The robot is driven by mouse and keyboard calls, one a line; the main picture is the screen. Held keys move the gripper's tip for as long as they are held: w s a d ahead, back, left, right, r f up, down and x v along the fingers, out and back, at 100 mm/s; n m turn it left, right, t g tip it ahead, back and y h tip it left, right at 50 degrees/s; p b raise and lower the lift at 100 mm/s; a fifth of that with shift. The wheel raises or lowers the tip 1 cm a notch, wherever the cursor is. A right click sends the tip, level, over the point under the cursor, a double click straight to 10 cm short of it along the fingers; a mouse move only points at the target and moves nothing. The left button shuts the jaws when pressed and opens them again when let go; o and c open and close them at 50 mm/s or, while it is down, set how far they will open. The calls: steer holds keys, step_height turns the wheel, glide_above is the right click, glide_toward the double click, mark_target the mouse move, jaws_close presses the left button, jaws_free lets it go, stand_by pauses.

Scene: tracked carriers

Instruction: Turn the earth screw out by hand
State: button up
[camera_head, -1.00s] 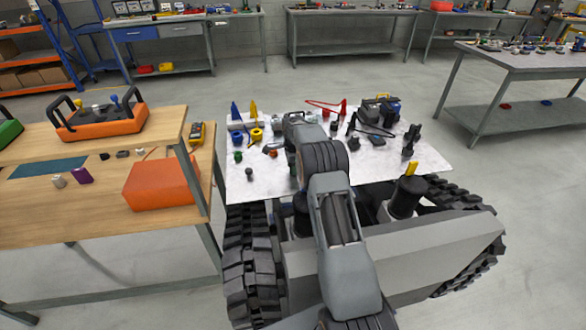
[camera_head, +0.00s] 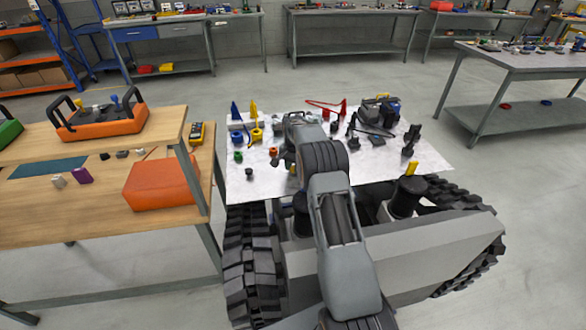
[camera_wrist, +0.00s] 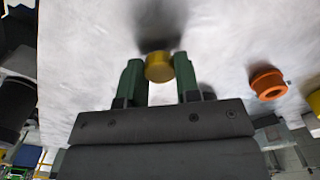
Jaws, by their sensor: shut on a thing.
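In the wrist view my gripper (camera_wrist: 158,78) has green fingers that are shut on a small round yellow knob (camera_wrist: 159,67). A dark, blurred patch lies just beyond the knob; I cannot tell whether it is the knob's base or a shadow. I cannot tell for sure that this knob is the earth screw, or whether it is still threaded in. In the head view my wrist is over the white worktop (camera_head: 237,195), and my arm hides the fingertips and the knob.
An orange ring-shaped part (camera_wrist: 267,84) lies right of my gripper in the wrist view. Small parts stand on the worktop's left, including a green one (camera_head: 238,157). A black device (camera_head: 380,108) stands at the back right. A wooden table (camera_head: 60,222) is at left.

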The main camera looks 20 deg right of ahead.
steer(key=n, duration=0.5)
steer(key=shift+n, duration=0.3)
steer(key=n, duration=0.4)
steer(key=shift+f, duration=0.1)
steer(key=n, duration=0.9)
steer(key=shift+n, duration=0.4)
steer(key=o, duration=0.8)
